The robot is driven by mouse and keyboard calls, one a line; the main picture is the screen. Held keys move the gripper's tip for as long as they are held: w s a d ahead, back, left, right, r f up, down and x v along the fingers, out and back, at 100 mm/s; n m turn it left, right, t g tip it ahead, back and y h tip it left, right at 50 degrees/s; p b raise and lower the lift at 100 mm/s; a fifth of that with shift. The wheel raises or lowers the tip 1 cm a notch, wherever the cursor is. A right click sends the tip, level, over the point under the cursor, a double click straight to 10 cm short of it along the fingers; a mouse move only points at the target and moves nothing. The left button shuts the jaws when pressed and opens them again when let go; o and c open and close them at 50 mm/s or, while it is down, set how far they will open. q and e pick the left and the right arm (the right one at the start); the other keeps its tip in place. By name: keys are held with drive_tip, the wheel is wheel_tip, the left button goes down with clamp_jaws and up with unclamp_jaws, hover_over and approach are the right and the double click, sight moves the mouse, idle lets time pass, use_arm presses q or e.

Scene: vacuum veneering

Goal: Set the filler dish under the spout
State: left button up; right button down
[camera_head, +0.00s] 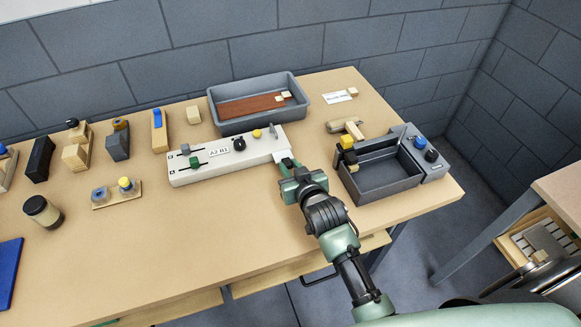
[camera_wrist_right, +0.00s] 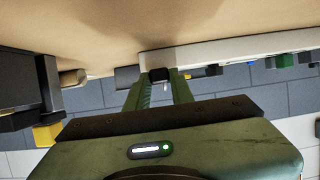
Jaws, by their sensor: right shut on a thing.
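My right gripper (camera_head: 286,163) reaches in from the lower right to the right end of a white control box (camera_head: 225,157). In the right wrist view its green fingers (camera_wrist_right: 160,80) are shut on a small dark thing (camera_wrist_right: 160,74), close by the pale box (camera_wrist_right: 215,48). I cannot tell whether this dark thing is the filler dish. An upright grey piece (camera_head: 274,131) stands at the box's right end; I cannot tell if it is the spout. The fingers hide much of that spot. My left gripper is not in view.
A grey tray (camera_head: 215,98) with a brown board stands behind the box. A dark open bin (camera_head: 380,193) is to the right of my gripper. Several small blocks and a jar (camera_head: 43,212) stand on the left. The table's front middle (camera_head: 190,245) is clear.

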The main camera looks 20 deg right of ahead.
sight(284, 153)
drive_tip(key=w, duration=0.5)
drive_tip(key=shift+w+a, duration=0.1)
drive_tip(key=shift+w, duration=0.1)
drive_tip(key=shift+r, duration=0.15)
drive_tip(key=c, duration=1.2)
unclamp_jaws()
drive_tip(key=shift+b+v, duration=0.35)
drive_tip(key=shift+v, duration=3.45)
drive_tip(key=shift+s, duration=0.15)
